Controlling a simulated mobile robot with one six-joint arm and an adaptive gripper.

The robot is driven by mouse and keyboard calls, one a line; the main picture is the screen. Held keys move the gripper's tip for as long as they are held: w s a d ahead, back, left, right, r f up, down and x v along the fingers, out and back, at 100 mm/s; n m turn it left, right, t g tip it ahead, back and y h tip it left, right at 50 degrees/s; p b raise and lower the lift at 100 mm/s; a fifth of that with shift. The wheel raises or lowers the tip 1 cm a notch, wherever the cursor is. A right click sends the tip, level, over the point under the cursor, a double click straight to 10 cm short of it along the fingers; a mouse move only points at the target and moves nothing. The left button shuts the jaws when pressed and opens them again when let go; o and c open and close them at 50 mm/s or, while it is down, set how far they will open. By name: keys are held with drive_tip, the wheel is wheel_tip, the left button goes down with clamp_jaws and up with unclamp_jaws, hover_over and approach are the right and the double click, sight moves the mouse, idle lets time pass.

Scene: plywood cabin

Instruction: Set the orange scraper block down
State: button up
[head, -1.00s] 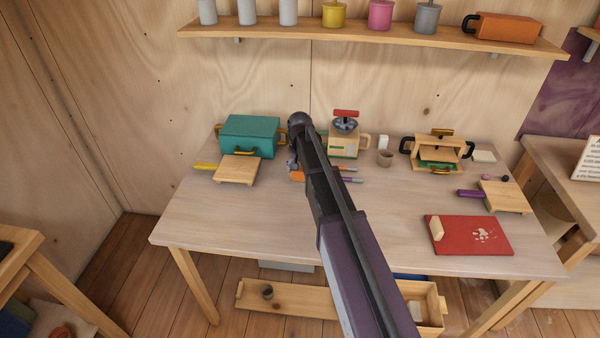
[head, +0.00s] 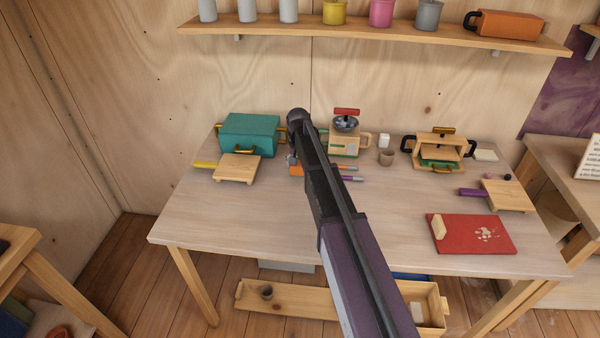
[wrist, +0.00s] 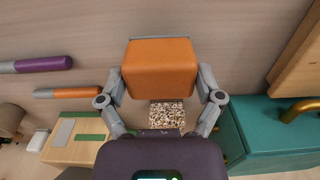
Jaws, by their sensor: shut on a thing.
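The orange scraper block (wrist: 161,68) is between the two fingers of my gripper (wrist: 160,88) in the wrist view, with a finger against each side. My gripper is shut on it. The block hangs over the pale wooden tabletop (head: 240,215); I cannot tell whether it touches the wood. In the head view my arm hides most of it, and only a small bit of orange shows beside the arm. A speckled patch (wrist: 167,113) lies just behind the block in the wrist view.
A teal box (head: 248,133) and a small wooden board (head: 237,168) stand left of my arm. Orange-handled (wrist: 70,93) and purple-handled (wrist: 40,64) tools lie close by. The table's front middle is clear.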

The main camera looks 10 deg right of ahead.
drive_tip(key=shift+f+b, duration=0.75)
drive_tip(key=shift+f, duration=0.35)
drive_tip(key=shift+f, duration=0.1)
drive_tip(key=o, duration=0.8)
drive_tip(key=shift+o, duration=0.2)
wheel_tip(320, 180, up, 12)
drive_tip(key=p, duration=1.2)
drive_tip(key=shift+s, duration=0.1)
drive_tip(key=s+n, duration=0.3)
drive_tip(key=s, duration=2.6)
drive_tip(key=shift+d+n, duration=0.25)
drive_tip(key=shift+n, duration=0.05)
